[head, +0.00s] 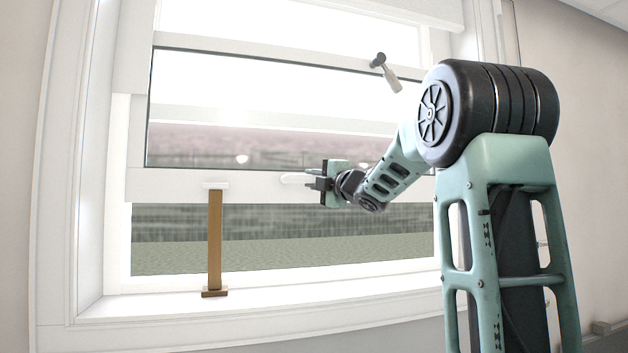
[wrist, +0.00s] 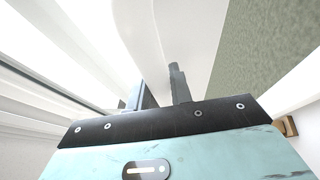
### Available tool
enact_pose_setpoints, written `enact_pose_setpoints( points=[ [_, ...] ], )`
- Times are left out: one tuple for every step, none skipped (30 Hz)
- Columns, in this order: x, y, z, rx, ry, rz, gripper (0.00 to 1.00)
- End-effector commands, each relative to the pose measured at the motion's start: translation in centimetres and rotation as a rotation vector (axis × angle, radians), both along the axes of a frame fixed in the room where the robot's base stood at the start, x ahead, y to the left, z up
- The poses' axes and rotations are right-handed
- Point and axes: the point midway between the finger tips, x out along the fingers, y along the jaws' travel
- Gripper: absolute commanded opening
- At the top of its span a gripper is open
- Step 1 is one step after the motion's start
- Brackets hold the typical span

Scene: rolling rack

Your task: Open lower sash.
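The lower sash (head: 180,184) is raised, with an open gap between its white bottom rail and the sill. A pale lift handle (head: 295,178) sits on that rail. A wooden prop (head: 214,240) stands upright on the sill, its pale top overlapping the rail; I cannot tell whether it bears the sash. My gripper (head: 312,181) is at the rail, just right of the handle's visible end. In the wrist view, my gripper (wrist: 160,88) has its two dark fingers apart, with white surface behind them. Whether the fingers touch the handle is unclear.
The white sill (head: 330,290) runs along the bottom and is clear right of the prop. A dark and metallic latch-like piece (head: 386,73) shows higher up at the window. The window's left frame (head: 88,170) stands beside the opening. A brown piece (wrist: 286,127) shows at the wrist view's right.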

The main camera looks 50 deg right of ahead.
Motion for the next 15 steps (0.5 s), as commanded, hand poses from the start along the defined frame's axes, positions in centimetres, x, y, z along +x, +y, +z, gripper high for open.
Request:
enact_pose_setpoints(
  points=[
    [0.0,0.0,0.0,0.000,0.000,0.000,0.04],
    [0.0,0.0,0.0,0.000,0.000,0.000,0.00],
    [0.0,0.0,0.0,0.000,0.000,0.000,0.00],
    [0.0,0.0,0.0,0.000,0.000,0.000,0.00],
    [0.0,0.0,0.0,0.000,0.000,0.000,0.00],
    [0.0,0.0,0.3,-0.001,0.000,0.000,0.00],
    [0.0,0.0,0.7,-0.001,-0.001,0.001,0.00],
    [0.0,0.1,1.2,-0.001,-0.001,0.001,0.00],
    [0.0,0.1,2.1,-0.002,-0.002,0.001,0.00],
    [0.0,0.1,2.8,-0.004,-0.002,0.002,0.00],
    [0.0,0.1,3.5,-0.004,-0.003,0.002,0.00],
    [0.0,0.1,4.3,-0.003,-0.003,0.002,0.00],
    [0.0,0.1,4.9,-0.003,-0.004,0.002,0.00],
    [0.0,0.1,5.4,-0.004,-0.003,0.002,0.00],
    [0.0,0.1,5.8,-0.002,-0.003,0.002,0.00]
  ],
)
